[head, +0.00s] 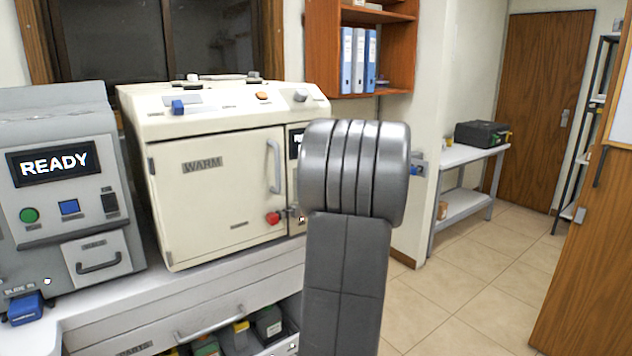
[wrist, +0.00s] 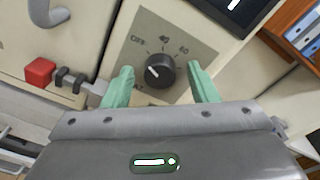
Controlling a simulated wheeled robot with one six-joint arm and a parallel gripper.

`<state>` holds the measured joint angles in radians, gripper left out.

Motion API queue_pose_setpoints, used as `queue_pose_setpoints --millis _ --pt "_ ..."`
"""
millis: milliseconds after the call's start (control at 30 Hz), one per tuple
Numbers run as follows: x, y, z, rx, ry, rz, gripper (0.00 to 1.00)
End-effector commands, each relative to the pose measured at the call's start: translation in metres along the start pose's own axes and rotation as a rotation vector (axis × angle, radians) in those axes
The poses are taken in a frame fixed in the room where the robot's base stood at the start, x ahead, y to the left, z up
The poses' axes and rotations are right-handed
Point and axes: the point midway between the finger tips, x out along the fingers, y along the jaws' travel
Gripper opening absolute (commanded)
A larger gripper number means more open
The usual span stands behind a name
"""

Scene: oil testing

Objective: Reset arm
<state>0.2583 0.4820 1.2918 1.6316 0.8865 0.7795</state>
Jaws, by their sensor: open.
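My gripper (wrist: 160,87) shows in the wrist view with its two green fingers apart. A black knob (wrist: 160,71) with a white pointer line sits on a grey dial plate on the machine's front, between the fingers in the picture. I cannot tell whether either finger touches the knob. The dial plate bears the marks OFF, 40 and 60. In the head view my arm stands upright in front of the cream WARM machine (head: 205,205) and hides part of its right side. The gripper is hidden there.
A grey machine (head: 60,240) with a READY screen stands left on the bench. An open drawer (head: 283,343) with several items sits below the WARM machine. Tiled floor (head: 470,285) is clear at right, near a side table (head: 465,155).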

Motion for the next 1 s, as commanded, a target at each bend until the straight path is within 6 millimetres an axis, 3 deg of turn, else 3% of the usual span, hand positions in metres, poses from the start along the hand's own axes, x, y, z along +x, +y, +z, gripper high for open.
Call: queue_pose_setpoints --millis 1000 --pt "-0.0003 -0.0046 0.0018 0.709 -0.032 0.048 0.53"
